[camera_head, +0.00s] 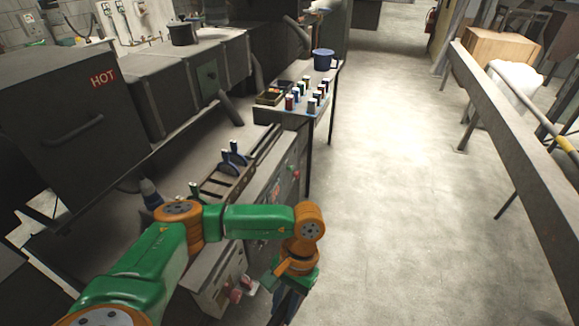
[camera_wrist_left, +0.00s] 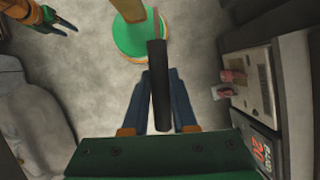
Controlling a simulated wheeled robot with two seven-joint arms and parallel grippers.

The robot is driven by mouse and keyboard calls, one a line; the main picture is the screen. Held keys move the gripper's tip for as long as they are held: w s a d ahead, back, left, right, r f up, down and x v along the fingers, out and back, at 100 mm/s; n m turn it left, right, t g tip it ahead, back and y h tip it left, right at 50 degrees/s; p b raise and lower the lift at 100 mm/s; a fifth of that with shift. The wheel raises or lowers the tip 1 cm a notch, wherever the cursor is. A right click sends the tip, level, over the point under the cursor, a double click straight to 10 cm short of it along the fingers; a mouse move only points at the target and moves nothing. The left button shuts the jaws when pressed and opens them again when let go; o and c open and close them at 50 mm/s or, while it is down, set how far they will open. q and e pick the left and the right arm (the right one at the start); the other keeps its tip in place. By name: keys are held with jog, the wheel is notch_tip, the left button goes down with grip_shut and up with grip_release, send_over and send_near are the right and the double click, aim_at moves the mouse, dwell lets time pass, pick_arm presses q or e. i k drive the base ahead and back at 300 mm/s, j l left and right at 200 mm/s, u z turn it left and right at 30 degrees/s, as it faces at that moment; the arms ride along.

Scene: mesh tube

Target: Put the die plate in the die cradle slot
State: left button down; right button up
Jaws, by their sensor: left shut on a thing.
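My left gripper (camera_head: 290,300) hangs low at the bottom of the head view, in front of the bench. In the left wrist view its two blue fingers (camera_wrist_left: 163,100) are shut on a dark bar-like part, which I take to be the die plate (camera_wrist_left: 158,75). The fingers hide part of it. The die cradle (camera_head: 228,183) is a brown slotted rack on the bench, with upright blue-handled pieces (camera_head: 236,155) in it. The gripper is apart from the cradle, to its right and nearer. My right gripper (camera_wrist_left: 57,20) shows at the top left of the wrist view, fingers apart and empty.
A dark machine marked HOT (camera_head: 75,105) stands at the left. Control boxes with knobs (camera_head: 236,293) front the bench.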

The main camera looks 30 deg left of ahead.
aim_at(264, 144)
jog(key=i+u, duration=0.1)
jog(key=i, duration=0.4)
jog(key=i+l+u, duration=0.1)
jog(key=i, duration=0.4)
jog(key=i+l, duration=0.1)
jog(key=i, duration=0.45)
jog(key=i+l+u, duration=0.15)
jog(key=i, duration=0.35)
